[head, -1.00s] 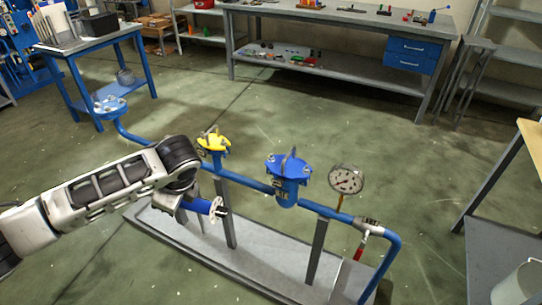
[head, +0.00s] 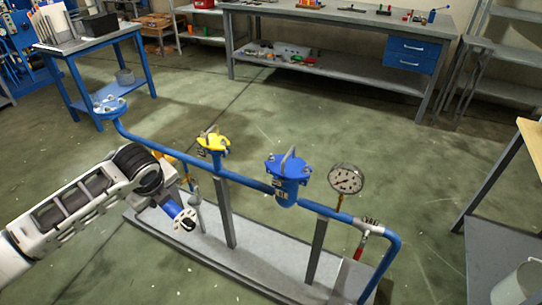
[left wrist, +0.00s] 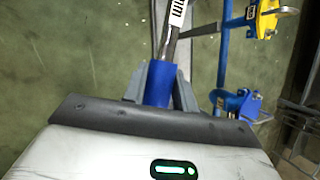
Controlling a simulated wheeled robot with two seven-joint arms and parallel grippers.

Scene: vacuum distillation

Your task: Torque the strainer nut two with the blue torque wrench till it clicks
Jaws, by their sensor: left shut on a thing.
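My left gripper (left wrist: 160,88) is shut on the blue handle of the torque wrench (left wrist: 158,83). In the left wrist view its metal shaft, with a white marked label, runs up and away. In the head view the blue handle (head: 174,209) sticks out below my left wrist, tilted, with a pale round end. The blue strainer (head: 288,168) has a blue lid with a metal handle and nuts. A yellow-lidded strainer (head: 213,142) sits farther left on the same blue pipe. The wrench is apart from both lids. My right gripper is out of view.
The blue pipe (head: 245,181) stands on posts over a grey base plate (head: 250,252). A pressure gauge (head: 345,179) and a red-handled valve (head: 362,240) are at the right. A workbench (head: 330,20) is at the back. The floor between is clear.

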